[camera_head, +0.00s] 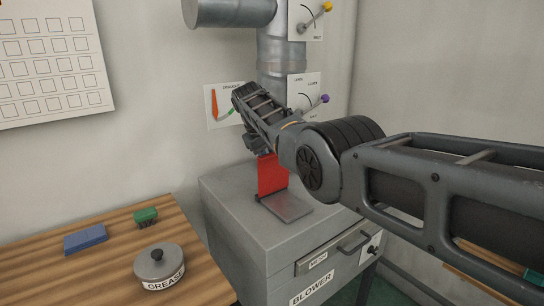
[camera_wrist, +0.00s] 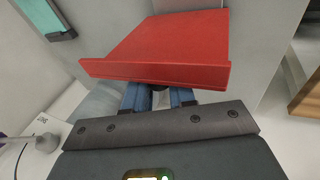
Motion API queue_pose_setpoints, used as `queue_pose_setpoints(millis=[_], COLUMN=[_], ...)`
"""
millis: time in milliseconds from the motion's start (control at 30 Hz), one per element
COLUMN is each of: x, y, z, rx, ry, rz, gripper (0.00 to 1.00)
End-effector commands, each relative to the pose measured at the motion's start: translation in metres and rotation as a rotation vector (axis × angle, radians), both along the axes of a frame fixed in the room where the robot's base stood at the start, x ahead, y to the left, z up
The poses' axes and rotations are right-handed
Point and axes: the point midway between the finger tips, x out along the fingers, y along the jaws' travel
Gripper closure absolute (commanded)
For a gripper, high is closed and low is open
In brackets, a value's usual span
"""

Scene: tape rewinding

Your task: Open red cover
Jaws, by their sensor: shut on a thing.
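The red cover (camera_head: 271,176) stands about upright on top of the grey blower box (camera_head: 235,215) in the head view. A flat grey plate (camera_head: 287,206) lies at its foot. In the wrist view the red cover (camera_wrist: 172,45) fills the upper middle, with its lip towards me. My gripper (camera_wrist: 160,97) has two blue fingers that run up to this lip and is shut on the cover. The fingertips are hidden behind the lip. In the head view my gripper is at the cover's top edge, mostly hidden by my own arm.
A wooden table (camera_head: 95,270) at the left holds a grease tin (camera_head: 159,268), a blue block (camera_head: 86,239) and a green brush-like block (camera_head: 146,216). A metal pipe (camera_head: 277,55) rises behind the blower. A drawer handle (camera_head: 354,241) is on the blower's front.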

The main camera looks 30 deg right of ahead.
Motion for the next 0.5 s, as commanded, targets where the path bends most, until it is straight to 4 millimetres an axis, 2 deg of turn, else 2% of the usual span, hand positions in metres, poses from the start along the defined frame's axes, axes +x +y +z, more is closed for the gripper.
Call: queue_pose_setpoints(millis=[33,267,300,500], x=[0.0005,0.0006,0.0005,0.0003], y=[-0.0068,-0.0068,-0.0068,-0.0046], z=[0.0038,0.0039,0.0038,0.0026], rx=[-0.008,-0.008,-0.008,-0.005], ry=[-0.009,-0.009,-0.009,-0.006], rz=[-0.005,-0.005,-0.005,-0.004], gripper=[1.00,1.00,0.74,0.54])
